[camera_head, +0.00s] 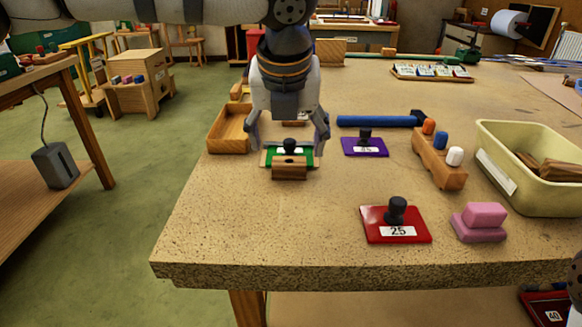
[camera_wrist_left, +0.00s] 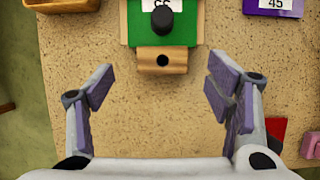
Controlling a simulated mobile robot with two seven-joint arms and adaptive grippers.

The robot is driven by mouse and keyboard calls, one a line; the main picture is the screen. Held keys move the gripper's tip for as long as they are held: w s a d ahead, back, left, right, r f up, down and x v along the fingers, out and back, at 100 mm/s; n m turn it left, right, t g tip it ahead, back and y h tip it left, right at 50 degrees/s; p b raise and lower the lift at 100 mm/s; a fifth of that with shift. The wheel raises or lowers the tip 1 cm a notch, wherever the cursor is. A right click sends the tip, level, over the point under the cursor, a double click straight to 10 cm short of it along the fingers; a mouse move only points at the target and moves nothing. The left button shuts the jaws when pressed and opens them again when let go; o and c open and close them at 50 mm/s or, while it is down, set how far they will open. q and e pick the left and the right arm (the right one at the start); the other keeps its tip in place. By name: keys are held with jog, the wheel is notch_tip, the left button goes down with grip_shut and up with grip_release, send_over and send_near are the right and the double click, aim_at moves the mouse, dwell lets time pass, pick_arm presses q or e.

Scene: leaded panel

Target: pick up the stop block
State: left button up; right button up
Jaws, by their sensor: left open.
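The likely stop block is a small wooden block (camera_head: 290,171) at the front edge of a green plate (camera_head: 273,158) with a black knob. In the left wrist view the block (camera_wrist_left: 162,60) has a dark hole in its top and touches or nearly touches the green plate (camera_wrist_left: 185,27). My left gripper (camera_head: 289,143) points down over the bench, its fingers to either side of the green plate in the head view. In the left wrist view the gripper (camera_wrist_left: 161,88) is open, with bare bench between its fingers and the block just beyond them.
A purple plate (camera_head: 374,152) and a blue-handled tool (camera_head: 375,121) lie right of the gripper. A red plate (camera_head: 376,228), pink blocks (camera_head: 480,234), a wooden peg holder (camera_head: 437,168) and a cream bin (camera_head: 512,187) stand further right. A wooden tray (camera_head: 228,145) is left. The front-left bench is clear.

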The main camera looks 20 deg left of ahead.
aim_at(289, 162)
pick_arm(q)
jog(key=x, duration=0.4)
jog(key=shift+d+f+b, duration=0.15)
jog(key=shift+f+b, duration=0.2)
jog(key=shift+f, duration=0.05)
jog(key=shift+w+f, duration=0.1)
jog(key=shift+c, duration=1.1)
jog(key=c, duration=0.9)
pick_arm(e)
jog(key=shift+s+f, duration=0.35)
jog(key=shift+f, duration=0.05)
pick_arm(q)
jog(key=shift+c, duration=0.2)
jog(key=shift+r, duration=0.25)
